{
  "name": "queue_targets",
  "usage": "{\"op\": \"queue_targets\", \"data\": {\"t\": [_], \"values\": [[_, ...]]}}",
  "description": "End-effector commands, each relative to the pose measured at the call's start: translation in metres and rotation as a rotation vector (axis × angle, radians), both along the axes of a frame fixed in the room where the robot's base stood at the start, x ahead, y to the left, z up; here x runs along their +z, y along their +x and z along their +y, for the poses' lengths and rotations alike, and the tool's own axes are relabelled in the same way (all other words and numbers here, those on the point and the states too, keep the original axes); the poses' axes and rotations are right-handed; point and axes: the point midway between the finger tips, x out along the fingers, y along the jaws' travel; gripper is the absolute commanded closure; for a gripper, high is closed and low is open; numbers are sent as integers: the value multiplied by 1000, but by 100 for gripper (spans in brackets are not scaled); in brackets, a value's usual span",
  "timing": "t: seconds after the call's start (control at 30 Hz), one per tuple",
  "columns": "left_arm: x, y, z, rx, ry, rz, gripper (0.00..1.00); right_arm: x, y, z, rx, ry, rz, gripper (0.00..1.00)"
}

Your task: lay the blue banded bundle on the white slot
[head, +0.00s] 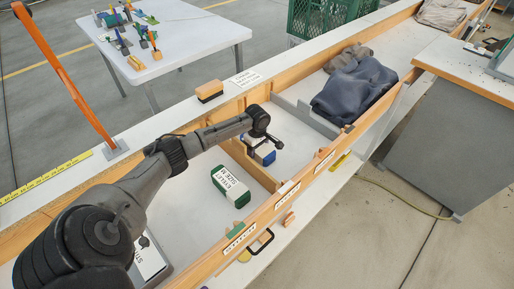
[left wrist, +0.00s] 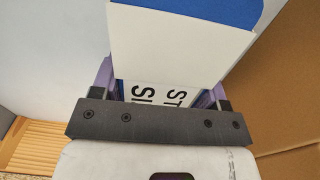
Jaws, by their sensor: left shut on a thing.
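The blue bundle with a white lettered band (head: 264,155) is under my left gripper (head: 262,138) in the head view, near a wooden divider. In the left wrist view the blue bundle (left wrist: 188,52) sits between the fingers of the left gripper (left wrist: 165,92), which is shut on it; its white band faces the camera. I cannot tell whether its underside touches the bench. The bench trough has several white-floored sections; the floor beyond the divider (head: 294,137) is bare. I cannot single out the white slot by any mark. My right gripper is not in view.
A green bundle with a white band (head: 231,187) lies before the divider. Dark blue cloth (head: 355,88) is heaped farther along. A wooden block with a dark base (head: 209,90) sits on the back ledge. An orange post (head: 65,75) stands at left.

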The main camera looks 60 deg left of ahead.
Motion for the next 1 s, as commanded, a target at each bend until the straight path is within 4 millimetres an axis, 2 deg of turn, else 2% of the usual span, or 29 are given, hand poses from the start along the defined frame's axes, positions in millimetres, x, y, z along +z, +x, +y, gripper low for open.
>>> {"op": "queue_targets", "data": {"t": [0.03,0.07,0.3,0.63,0.77,1.0], "values": [[0,0,0,1,-1,0,65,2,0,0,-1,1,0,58],[-2,0,0,0,0,0,31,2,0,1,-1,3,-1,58],[-2,0,0,0,0,1,8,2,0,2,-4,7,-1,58],[0,0,0,-1,1,0,7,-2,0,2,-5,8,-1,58],[20,0,0,-1,0,-2,7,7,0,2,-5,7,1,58],[66,0,0,0,0,-2,7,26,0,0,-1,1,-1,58]]}}
